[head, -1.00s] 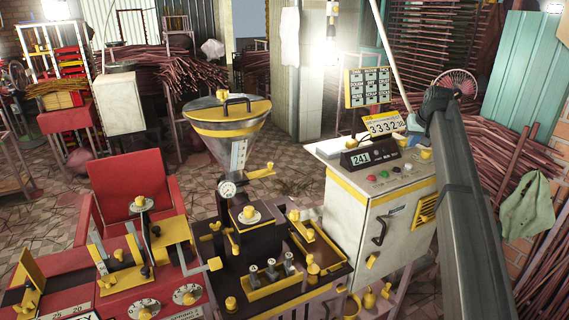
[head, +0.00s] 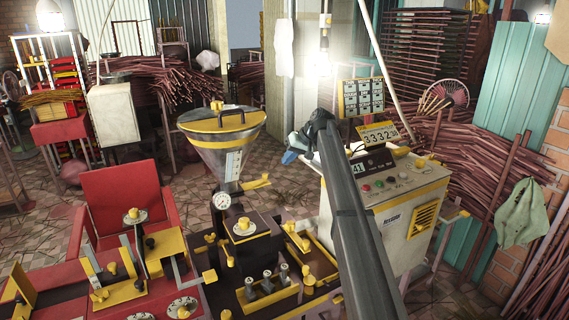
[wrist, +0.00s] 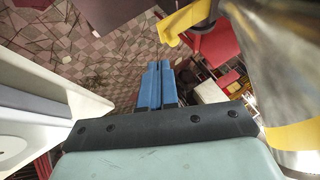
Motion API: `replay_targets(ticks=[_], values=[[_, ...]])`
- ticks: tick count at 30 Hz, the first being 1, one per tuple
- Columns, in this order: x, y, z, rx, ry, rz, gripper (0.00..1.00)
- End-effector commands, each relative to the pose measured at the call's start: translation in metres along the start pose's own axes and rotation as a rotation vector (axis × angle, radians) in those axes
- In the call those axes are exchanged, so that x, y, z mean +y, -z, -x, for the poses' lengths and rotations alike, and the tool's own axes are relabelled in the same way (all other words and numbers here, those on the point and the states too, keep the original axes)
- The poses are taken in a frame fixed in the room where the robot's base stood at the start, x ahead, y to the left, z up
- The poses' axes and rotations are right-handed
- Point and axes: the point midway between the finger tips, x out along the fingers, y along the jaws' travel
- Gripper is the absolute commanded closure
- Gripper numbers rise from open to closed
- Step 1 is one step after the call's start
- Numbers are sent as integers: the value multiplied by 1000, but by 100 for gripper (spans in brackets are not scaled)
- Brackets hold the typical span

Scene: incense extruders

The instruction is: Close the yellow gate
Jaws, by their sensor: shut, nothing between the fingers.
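A steel hopper (head: 222,158) with a yellow-rimmed lid stands on the dark extruder in the middle. A small yellow gate piece (head: 256,183) sticks out to the right from the hopper's narrow throat; I take it as the yellow gate, but several other yellow parts are near. A yellow piece also shows at the top of the wrist view (wrist: 178,22), beside the hopper. My gripper (head: 289,157) has blue fingers, seen pressed together in the wrist view (wrist: 156,84), with nothing between them. It is right of and above the gate piece, apart from it.
A white control cabinet (head: 405,222) with displays stands to the right, close to my arm. A red machine (head: 75,292) with yellow levers and dials is at the lower left. A red chair (head: 122,200) is behind it. Tiled floor is open behind the hopper.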

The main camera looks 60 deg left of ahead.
Motion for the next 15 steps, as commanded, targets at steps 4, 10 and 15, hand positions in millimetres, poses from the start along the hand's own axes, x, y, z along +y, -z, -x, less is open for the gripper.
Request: replay_targets(ticks=[4, 10, 15], values=[[0, 0, -16, -2, 0, -1, 100], [0, 0, -46, -2, 0, -1, 100], [1, 0, -72, -1, -1, -1, 100]])
